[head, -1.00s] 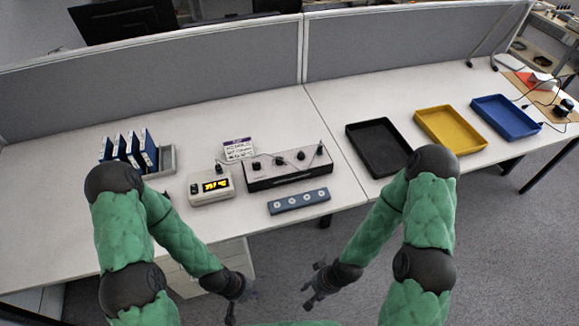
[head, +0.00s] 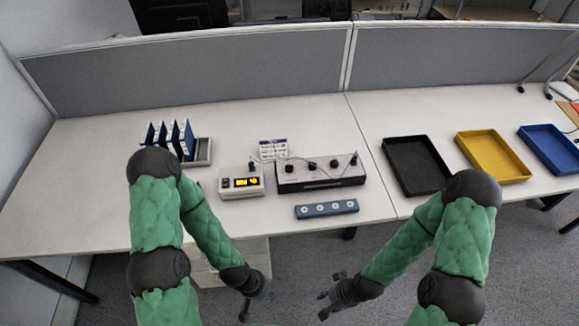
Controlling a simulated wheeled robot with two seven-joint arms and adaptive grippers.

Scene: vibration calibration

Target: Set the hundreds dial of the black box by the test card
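The black box (head: 320,178) stands on the table left of centre, with several dark knobs on its top and a cable running to its left. I cannot tell which knob is the hundreds dial or where it points. The test card (head: 273,149), white with a purple band, stands behind the box's left end; its text is too small to read. My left gripper (head: 252,305) and my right gripper (head: 328,300) are both low in front of the table edge, apart from the box. Their fingers are small and dark. The right one's fingers look spread; the left one's opening is unclear.
A white meter (head: 229,190) with a lit yellow display sits left of the box. A blue-grey bar (head: 327,209) lies in front. Blue folders stand in a grey rack (head: 204,151) at left. Black (head: 387,155), yellow (head: 463,150) and blue (head: 527,140) trays lie at right.

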